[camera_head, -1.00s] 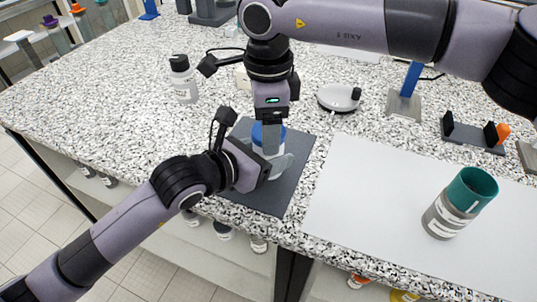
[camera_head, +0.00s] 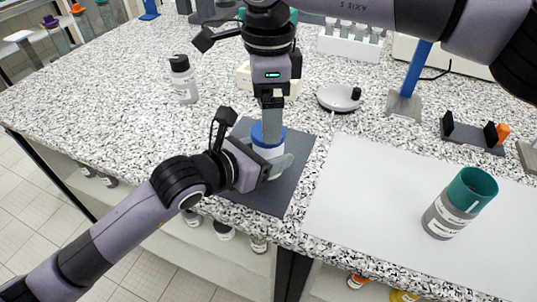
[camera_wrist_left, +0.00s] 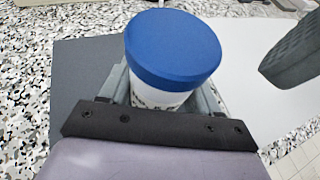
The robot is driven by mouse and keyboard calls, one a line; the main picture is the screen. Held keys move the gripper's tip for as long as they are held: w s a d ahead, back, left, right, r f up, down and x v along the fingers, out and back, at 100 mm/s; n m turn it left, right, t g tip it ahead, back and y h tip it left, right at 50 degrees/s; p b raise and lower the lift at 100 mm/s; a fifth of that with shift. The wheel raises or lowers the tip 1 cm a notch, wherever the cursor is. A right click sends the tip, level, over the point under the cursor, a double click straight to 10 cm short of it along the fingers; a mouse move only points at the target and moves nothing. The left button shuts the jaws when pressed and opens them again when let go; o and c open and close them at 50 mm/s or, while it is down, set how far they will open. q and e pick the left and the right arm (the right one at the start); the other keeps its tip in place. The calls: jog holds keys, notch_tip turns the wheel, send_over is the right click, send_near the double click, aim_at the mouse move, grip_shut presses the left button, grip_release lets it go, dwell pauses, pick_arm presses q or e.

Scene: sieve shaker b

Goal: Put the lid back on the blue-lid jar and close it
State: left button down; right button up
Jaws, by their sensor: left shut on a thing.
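The blue-lid jar (camera_head: 266,154) is white and stands upright over a dark grey mat (camera_head: 293,178). Its blue lid (camera_wrist_left: 173,46) sits on top of the jar in the left wrist view; whether it is fully tightened cannot be told. My left gripper (camera_head: 272,171) is shut around the jar's body, below the lid. My right gripper (camera_head: 271,138) points down close to the lid. In the left wrist view, one grey finger of it (camera_wrist_left: 297,50) is to the right of the lid, with a gap between. Its other finger is hidden, so its opening is unclear.
A teal-lid jar (camera_head: 456,204) stands on the white sheet (camera_head: 360,200) at right. A round white dish (camera_head: 338,97), a blue stand (camera_head: 410,85) and a white rack (camera_head: 350,45) are farther back.

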jog(key=shift+r, duration=0.3)
jog(key=shift+c, duration=0.4)
jog(key=shift+r+n, duration=1.7)
jog(key=shift+r, duration=0.05)
jog(key=shift+f, duration=0.1)
jog(key=shift+f, duration=3.95)
jog(key=c, duration=1.1)
jog(key=shift+m, duration=1.7)
